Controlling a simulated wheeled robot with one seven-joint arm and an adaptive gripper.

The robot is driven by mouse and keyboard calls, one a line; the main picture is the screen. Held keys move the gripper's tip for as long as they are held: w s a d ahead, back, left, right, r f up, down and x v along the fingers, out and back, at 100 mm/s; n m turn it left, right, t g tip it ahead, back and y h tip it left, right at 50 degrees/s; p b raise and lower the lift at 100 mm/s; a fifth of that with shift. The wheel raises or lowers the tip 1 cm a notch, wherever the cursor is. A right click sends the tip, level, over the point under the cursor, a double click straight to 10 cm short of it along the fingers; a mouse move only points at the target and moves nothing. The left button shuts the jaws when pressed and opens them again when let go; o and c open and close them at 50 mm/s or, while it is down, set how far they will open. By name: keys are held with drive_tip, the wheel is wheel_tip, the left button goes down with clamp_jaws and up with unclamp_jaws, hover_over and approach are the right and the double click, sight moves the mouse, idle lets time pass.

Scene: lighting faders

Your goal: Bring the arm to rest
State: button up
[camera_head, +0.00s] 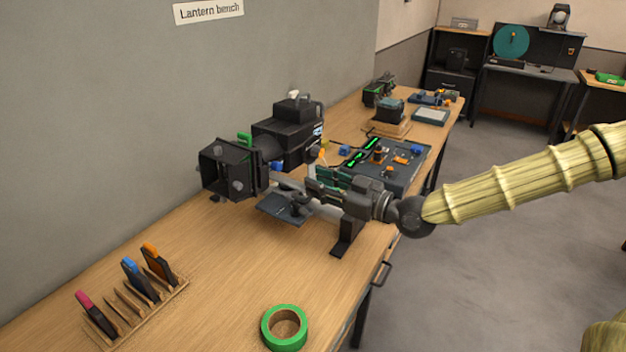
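My pale yellow, ribbed arm comes in from the right and ends at a dark wrist joint. My gripper (316,184) points left above the wooden bench (225,292), in front of the black stage lantern (283,138) and the near left side of the fader console (398,172). Its fingers blend with dark parts behind them, so their gap and any contact are unclear. The console has green lit strips and orange and blue knobs; my gripper hides its near left corner.
A green tape roll (285,327) lies at the bench's front edge. A wooden rack (150,305) holds colored-tipped pieces at left. More devices (390,108) stand at the bench's far end. Open floor (480,270) lies right of the bench, with desks (520,85) behind.

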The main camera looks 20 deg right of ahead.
drive_tip(key=shift+s+d, duration=0.1)
drive_tip(key=shift+s, duration=0.2)
idle(0.4)
